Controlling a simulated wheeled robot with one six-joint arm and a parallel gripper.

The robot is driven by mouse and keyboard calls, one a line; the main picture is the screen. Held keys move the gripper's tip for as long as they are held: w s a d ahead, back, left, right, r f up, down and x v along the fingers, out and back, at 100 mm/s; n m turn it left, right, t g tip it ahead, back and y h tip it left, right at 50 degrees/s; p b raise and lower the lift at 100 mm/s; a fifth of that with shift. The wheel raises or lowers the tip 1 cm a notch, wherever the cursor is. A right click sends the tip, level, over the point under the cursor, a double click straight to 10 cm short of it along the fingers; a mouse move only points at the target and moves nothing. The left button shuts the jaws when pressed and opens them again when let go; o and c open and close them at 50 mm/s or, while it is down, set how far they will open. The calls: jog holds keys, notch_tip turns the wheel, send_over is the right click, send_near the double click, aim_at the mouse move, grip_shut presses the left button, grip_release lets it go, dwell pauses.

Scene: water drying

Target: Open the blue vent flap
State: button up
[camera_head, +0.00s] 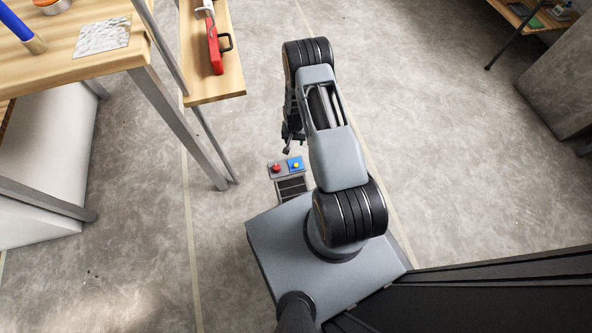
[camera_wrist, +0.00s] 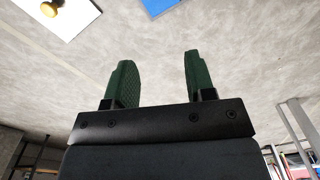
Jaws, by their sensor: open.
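A small blue panel (camera_head: 296,160) with a yellow knob (camera_head: 296,166) lies beside a red knob (camera_head: 276,168) on a grey panel, left of my base in the head view. I take the blue panel to be the vent flap; I cannot tell its tilt. My gripper (camera_head: 289,147) hangs just above and beyond it in the picture, apart from it. In the wrist view, my gripper's two green fingers (camera_wrist: 158,70) are spread with nothing between them. A blue patch (camera_wrist: 160,4) is cut off at the top edge there; I cannot tell whether it is the flap.
A dark slotted grille (camera_head: 291,188) is just below the panels. A wooden table (camera_head: 100,62) and a narrow wooden shelf (camera_head: 215,92) with a red tool (camera_head: 214,52) stand to the left. Open concrete floor (camera_head: 430,130) lies to the right.

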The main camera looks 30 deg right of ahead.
aim_at(296, 165)
jog(key=f+b, duration=0.2)
jog(key=f, duration=0.4)
jog(key=s+f+b, duration=0.1)
jog(key=f+b, duration=0.2)
jog(key=f, duration=0.4)
jog(key=f+b, duration=0.2)
jog(key=f, duration=0.4)
jog(key=shift+s+f, duration=0.15)
jog(key=shift+s, duration=0.05)
grip_shut()
